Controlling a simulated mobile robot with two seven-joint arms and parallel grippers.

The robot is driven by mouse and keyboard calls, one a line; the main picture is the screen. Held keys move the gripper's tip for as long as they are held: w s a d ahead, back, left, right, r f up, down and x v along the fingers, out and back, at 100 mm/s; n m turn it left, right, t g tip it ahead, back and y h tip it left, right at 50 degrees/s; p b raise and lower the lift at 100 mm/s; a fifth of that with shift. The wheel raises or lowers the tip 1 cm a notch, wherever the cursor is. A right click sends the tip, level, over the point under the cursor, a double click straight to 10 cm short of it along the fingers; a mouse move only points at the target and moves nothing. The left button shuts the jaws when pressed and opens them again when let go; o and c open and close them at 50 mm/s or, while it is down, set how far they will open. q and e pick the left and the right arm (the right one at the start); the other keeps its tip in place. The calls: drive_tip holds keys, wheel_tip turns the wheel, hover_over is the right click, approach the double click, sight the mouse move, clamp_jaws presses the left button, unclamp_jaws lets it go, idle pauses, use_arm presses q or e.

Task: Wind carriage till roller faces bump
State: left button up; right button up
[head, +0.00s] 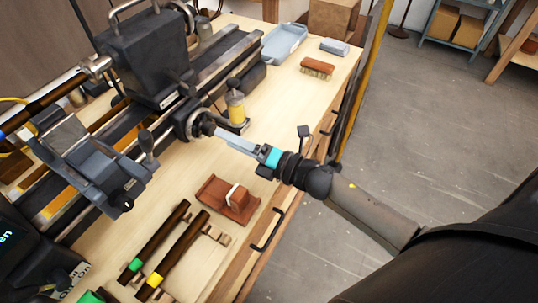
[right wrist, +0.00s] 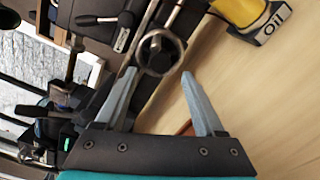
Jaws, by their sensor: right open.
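The carriage (head: 78,150) is a grey block with levers, sitting across the dark bed rails at the left of the head view. A round metal handwheel (head: 187,121) with a dark knob (head: 208,129) is at the near end of the bed. It shows as a ring (right wrist: 176,42) in the right wrist view. My right gripper (head: 218,137) is open and empty, its fingers pointing at the handwheel. In the right wrist view its fingertips (right wrist: 160,73) lie either side of the ring's lower edge; contact cannot be told. I cannot make out the roller or bump clearly.
A yellow oil can (head: 236,106) stands close beside the handwheel. A blue tray (head: 284,43) and a brush (head: 317,68) are farther back.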

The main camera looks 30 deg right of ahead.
drive_tip(key=v, duration=1)
drive_tip(key=shift+d, duration=0.1)
idle(0.3)
